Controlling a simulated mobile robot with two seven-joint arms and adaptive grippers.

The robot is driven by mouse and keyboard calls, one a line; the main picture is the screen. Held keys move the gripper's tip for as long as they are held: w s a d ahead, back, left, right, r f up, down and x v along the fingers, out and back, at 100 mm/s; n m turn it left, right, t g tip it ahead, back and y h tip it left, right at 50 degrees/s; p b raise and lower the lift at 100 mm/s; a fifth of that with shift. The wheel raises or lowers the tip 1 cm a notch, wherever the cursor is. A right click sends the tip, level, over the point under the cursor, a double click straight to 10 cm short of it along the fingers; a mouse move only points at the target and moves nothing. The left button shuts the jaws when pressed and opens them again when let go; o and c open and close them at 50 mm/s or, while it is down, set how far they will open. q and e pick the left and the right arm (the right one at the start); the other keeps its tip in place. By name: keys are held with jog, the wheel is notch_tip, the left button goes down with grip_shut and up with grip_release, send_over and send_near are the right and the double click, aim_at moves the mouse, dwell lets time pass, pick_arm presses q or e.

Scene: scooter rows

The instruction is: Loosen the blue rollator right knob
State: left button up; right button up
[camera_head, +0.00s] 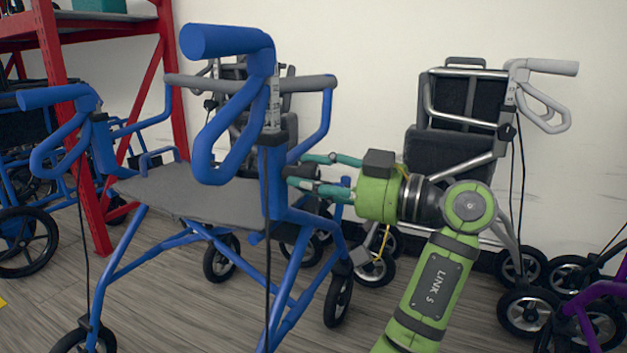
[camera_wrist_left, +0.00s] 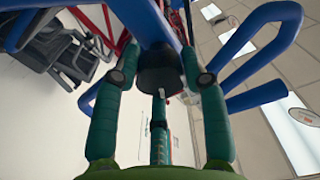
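The blue rollator (camera_head: 281,200) stands left of centre in the head view, with its right-hand upright and blue handle (camera_head: 228,41) nearest me. A round black knob (camera_wrist_left: 160,70) on the blue frame shows in the left wrist view. My left gripper (camera_head: 297,178) has teal fingers and points left at that upright. In the left wrist view, the fingers of my left gripper (camera_wrist_left: 160,62) stand on both sides of the knob, with a third finger below. Their tips are very close to the knob; I cannot tell whether they press on it. My right gripper is out of view.
A grey walker with a black seat (camera_head: 446,150) stands behind my left arm, near the white wall. A red shelf rack (camera_head: 52,90) stands at the left. Part of a purple frame (camera_head: 590,310) shows at the lower right. Open wood floor (camera_head: 185,320) lies in front.

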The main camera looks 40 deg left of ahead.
pick_arm(q)
jog(key=shift+f+n, duration=0.3)
jog(key=shift+n, duration=0.4)
jog(key=shift+s, duration=0.1)
jog(key=o, duration=1.1)
jog(key=shift+d+r, duration=0.1)
jog(key=v, duration=1.2)
jog(key=shift+w, duration=0.2)
